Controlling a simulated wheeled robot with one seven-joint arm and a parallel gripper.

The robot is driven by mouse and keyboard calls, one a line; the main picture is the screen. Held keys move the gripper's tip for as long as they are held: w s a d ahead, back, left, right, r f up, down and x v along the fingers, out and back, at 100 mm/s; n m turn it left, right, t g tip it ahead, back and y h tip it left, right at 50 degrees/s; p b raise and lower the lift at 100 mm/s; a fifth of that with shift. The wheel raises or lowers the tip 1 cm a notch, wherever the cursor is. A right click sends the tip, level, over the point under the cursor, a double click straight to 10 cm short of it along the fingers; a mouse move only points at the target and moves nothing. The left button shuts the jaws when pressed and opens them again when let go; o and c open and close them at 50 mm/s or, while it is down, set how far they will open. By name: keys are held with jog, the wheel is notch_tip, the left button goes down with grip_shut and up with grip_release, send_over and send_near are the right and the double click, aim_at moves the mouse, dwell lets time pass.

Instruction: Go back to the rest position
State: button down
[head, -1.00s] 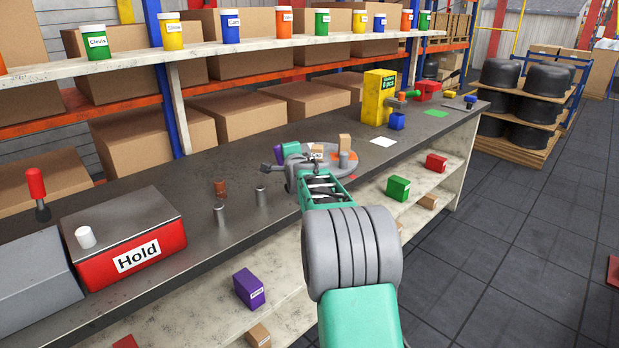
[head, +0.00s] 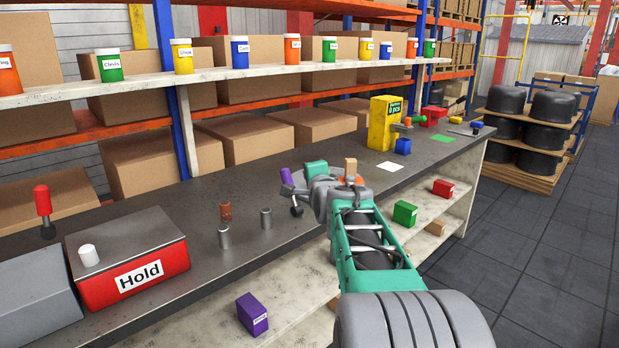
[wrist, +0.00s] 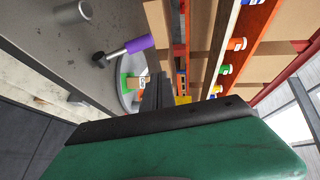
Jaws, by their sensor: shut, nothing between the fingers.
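My gripper (wrist: 158,92) shows in the wrist view as dark fingers closed together with nothing between them. In the head view my arm reaches over the front of the grey workbench (head: 150,200), and its far end hides part of the round turntable. In the wrist view, the grey rim of the turntable (wrist: 127,100) shows beside the fingers, with a green block (wrist: 132,82) on it. A purple-handled tool (wrist: 125,47) lies close by, apart from the fingers.
A red Hold box (head: 130,270) stands at the left of the bench. A yellow dispenser (head: 384,123) stands farther back. Labelled jars line the shelf (head: 220,75).

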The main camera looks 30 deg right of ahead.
jog(key=s+a+f+n+g+y+p, duration=0.25)
jog(key=s+a+n, duration=0.25)
jog(key=a, duration=0.4)
jog(key=s+a+f+n+g+y+p, duration=0.25)
jog(key=s+a+n+p, duration=0.2)
jog(key=a, duration=0.45)
jog(key=s+a+f+n+g+p, duration=0.1)
jog(key=s+a+f+n+g, duration=0.1)
jog(key=s, duration=0.4)
jog(key=s+a+f+n+g+p, duration=0.1)
jog(key=s+a+f+n+g, duration=0.1)
jog(key=s, duration=0.5)
jog(key=s+a+f+n+g+p, duration=0.1)
jog(key=s+a+f+n+g, duration=0.1)
jog(key=s+a+n, duration=0.4)
jog(key=shift+s+f+n+g, duration=0.3)
jog(key=shift+f+n, duration=0.35)
jog(key=shift+f, duration=0.2)
